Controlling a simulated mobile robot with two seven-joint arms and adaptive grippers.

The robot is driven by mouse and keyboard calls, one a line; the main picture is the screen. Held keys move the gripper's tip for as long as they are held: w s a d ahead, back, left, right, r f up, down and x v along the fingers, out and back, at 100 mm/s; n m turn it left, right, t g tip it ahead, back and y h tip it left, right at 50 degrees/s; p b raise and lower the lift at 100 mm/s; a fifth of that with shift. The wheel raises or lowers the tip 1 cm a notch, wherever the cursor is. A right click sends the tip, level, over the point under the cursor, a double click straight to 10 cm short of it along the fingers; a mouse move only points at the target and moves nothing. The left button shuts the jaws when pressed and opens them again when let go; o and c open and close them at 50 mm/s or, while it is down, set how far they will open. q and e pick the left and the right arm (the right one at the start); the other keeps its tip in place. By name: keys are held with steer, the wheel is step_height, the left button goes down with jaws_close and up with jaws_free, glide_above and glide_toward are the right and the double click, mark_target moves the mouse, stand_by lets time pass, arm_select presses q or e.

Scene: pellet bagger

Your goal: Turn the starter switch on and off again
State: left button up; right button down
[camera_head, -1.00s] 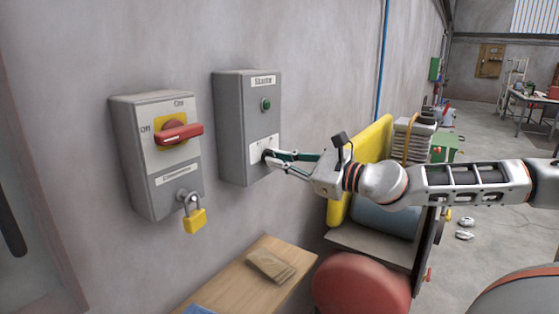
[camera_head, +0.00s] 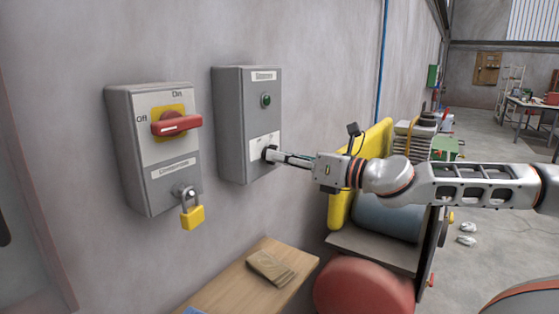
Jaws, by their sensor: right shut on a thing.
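The starter box (camera_head: 230,110) is a grey box on the wall in the head view, with a label at its top and a green round lamp (camera_head: 266,100) below it. A dark switch knob (camera_head: 267,154) sits low on its front, mostly covered by my fingertips. My right gripper (camera_head: 274,156) reaches in from the right and is shut on the knob. The knob's exact angle is hidden by the fingers. My left gripper does not show.
A second grey box (camera_head: 150,180) with a red rotary handle (camera_head: 176,125) and a yellow padlock (camera_head: 192,217) hangs to the left. Below is a wooden surface (camera_head: 235,290) with a brown item (camera_head: 271,268). A yellow part (camera_head: 372,150) and a red round thing (camera_head: 362,288) stand right.

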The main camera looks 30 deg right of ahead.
steer(key=shift+f+m, duration=0.1)
steer(key=shift+m, duration=1.5)
steer(key=c, duration=2.2)
jaws_free()
steer(key=shift+o, duration=0.3)
